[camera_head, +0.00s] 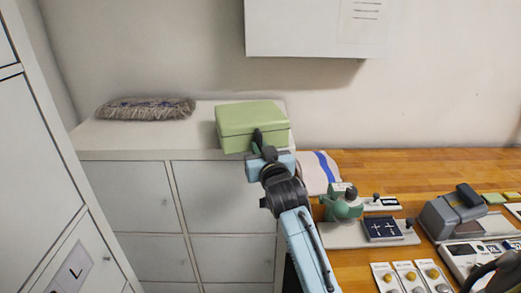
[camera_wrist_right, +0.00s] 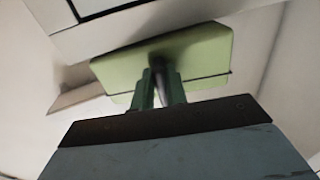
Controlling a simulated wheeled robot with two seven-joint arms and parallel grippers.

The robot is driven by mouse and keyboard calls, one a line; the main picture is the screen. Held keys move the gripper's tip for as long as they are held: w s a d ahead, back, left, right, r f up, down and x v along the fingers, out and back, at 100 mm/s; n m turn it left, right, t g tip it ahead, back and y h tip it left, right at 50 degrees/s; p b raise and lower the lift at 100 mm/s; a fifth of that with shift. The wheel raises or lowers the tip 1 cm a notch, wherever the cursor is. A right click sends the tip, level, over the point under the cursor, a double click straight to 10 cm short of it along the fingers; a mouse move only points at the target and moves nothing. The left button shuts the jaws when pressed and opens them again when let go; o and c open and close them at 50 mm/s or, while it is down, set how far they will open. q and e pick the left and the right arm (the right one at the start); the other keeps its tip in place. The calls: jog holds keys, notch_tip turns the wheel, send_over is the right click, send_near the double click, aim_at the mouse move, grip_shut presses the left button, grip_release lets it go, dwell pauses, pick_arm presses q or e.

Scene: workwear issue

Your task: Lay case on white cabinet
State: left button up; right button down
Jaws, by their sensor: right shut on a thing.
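The green case (camera_head: 251,116) is at the right end of the white cabinet's top (camera_head: 100,137) in the head view, close to level. I cannot tell whether it rests on the top or hangs just above it. My right gripper (camera_head: 257,142) is shut on the front of the case. In the right wrist view the case (camera_wrist_right: 190,52) fills the upper middle, and the gripper's fingers (camera_wrist_right: 160,90) meet its near side. My left gripper is not clearly in view.
A grey-brown folded cloth (camera_head: 146,108) lies on the cabinet top at left, with bare top between it and the case. A white wall box (camera_head: 300,28) hangs above. A wooden table (camera_head: 420,165) with several devices and a striped towel (camera_head: 317,175) stands at right.

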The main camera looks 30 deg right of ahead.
pick_arm(q)
jog(key=shift+w, duration=0.4)
pick_arm(e)
jog(key=shift+w, duration=0.1)
jog(key=shift+f, duration=0.1)
jog(key=c, duration=1.8)
grip_release()
jog(key=shift+f, duration=0.1)
pick_arm(q)
jog(key=shift+s, duration=0.45)
pick_arm(e)
jog(key=o, duration=0.4)
